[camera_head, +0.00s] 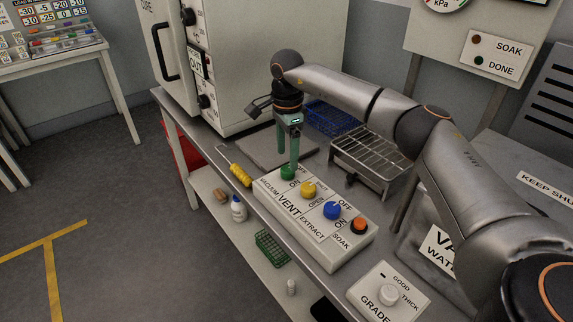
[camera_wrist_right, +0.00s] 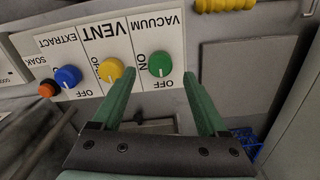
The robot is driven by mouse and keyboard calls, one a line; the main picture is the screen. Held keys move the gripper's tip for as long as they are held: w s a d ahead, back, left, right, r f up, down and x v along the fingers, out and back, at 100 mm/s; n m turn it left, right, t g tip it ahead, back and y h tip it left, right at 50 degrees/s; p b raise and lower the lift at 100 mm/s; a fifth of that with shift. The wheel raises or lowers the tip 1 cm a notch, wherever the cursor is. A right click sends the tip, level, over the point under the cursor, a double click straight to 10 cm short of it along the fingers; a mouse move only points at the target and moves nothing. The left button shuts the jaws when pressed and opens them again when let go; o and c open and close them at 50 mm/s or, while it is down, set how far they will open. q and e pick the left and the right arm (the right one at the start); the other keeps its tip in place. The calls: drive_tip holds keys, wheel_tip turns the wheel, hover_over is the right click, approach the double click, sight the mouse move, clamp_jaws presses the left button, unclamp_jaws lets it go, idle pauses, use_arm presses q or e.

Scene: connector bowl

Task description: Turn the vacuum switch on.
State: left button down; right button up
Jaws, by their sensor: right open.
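The switch panel (camera_head: 290,245) lies on the workbench, with VACUUM, VENT, EXTRACT and SOAK labels. The green vacuum knob (camera_head: 288,172) is at its far left end, with ON and OFF marks beside it. In the right wrist view the green knob (camera_wrist_right: 160,64) shows between the fingertips. I see no contact clearly. My left gripper is not in view.
On the panel a yellow vent knob (camera_head: 308,188), a blue extract knob (camera_head: 332,210) and an orange soak button (camera_head: 359,226) sit beside the green knob. A yellow-handled tool (camera_head: 240,175) lies left of the panel. A wire rack (camera_head: 372,155) and an oven (camera_head: 245,60) stand behind.

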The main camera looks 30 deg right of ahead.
sight(287, 169)
drive_tip(key=shift+f, duration=2.05)
drive_tip(key=shift+c, duration=0.3)
clamp_jaws()
